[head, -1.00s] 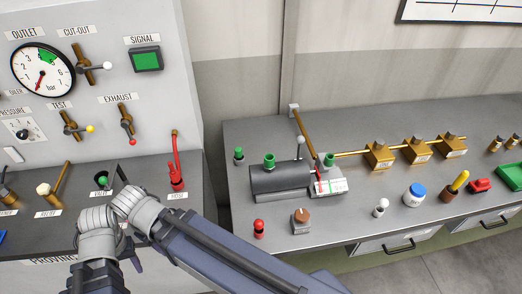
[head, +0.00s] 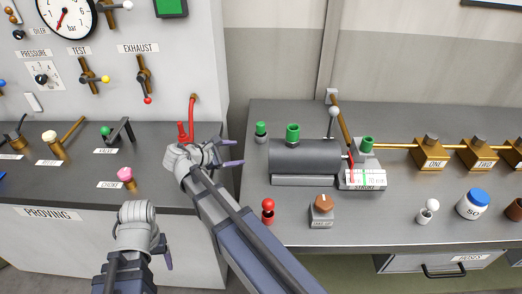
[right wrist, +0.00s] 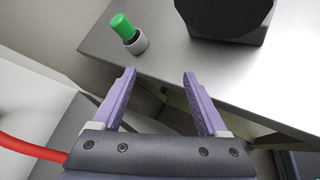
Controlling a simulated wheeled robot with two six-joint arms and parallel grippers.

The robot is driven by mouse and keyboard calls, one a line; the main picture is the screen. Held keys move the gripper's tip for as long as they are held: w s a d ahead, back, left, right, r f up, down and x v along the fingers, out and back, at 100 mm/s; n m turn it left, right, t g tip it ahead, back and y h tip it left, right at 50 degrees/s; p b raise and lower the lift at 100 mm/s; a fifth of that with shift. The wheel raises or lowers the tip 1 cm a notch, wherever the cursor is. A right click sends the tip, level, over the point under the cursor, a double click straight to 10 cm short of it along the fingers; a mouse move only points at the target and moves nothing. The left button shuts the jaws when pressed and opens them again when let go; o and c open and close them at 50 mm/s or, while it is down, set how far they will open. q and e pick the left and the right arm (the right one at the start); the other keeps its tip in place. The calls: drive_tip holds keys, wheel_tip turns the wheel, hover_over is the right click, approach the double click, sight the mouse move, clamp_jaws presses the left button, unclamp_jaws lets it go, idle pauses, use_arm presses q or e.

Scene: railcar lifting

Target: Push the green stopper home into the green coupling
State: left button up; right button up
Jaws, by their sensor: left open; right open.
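A green stopper (head: 261,127) stands upright in a short grey collar (head: 261,138) at the bench's back left corner. It also shows in the right wrist view (right wrist: 122,25), standing proud of its collar, beyond the fingertips. A green fitting (head: 293,132) tops the dark cylinder, and another green piece (head: 367,144) tops the grey block to its right. I cannot tell which is the coupling. My right gripper (head: 240,152) is open and empty, left of the stopper and apart from it. My left gripper (head: 166,258) is open, low in front of the proving panel, and partly hidden.
The dark cylinder (head: 305,156) and an upright lever (head: 334,112) stand right of the stopper. A red hose (head: 192,112) rises behind my right wrist. A red knob (head: 268,210) and brown-topped switch (head: 322,208) stand nearer the front. A gap separates panel and bench.

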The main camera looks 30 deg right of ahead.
sight(261, 127)
drive_tip(key=w+d+n+h+b, duration=0.1)
drive_tip(key=w+d+b, duration=0.1)
drive_tip(key=w+d+f+n+h+b, duration=0.1)
drive_tip(key=w+d+n+h+b, duration=0.1)
drive_tip(key=b, duration=0.1)
drive_tip(key=w+d+n+t+h+b, duration=0.1)
drive_tip(key=w+d+n+b, duration=0.1)
drive_tip(key=shift+d+f+h, duration=0.2)
drive_tip(key=shift+d+h, duration=0.1)
drive_tip(key=shift+w+d+r+n+h+b, duration=0.2)
drive_tip(key=shift+d+n+h+b, duration=0.1)
drive_tip(key=shift+n+b, duration=0.2)
drive_tip(key=shift+w+d+r+n+h, duration=0.15)
drive_tip(key=shift+r+n+h, duration=0.15)
drive_tip(key=shift+b+x, duration=0.3)
drive_tip(key=shift+x, duration=3.65)
use_arm(q)
wheel_tip(261, 127, down, 11)
drive_tip(key=shift+f, duration=0.2)
use_arm(e)
drive_tip(key=shift+f, duration=0.2)
drive_tip(key=shift+c, duration=0.2)
clamp_jaws()
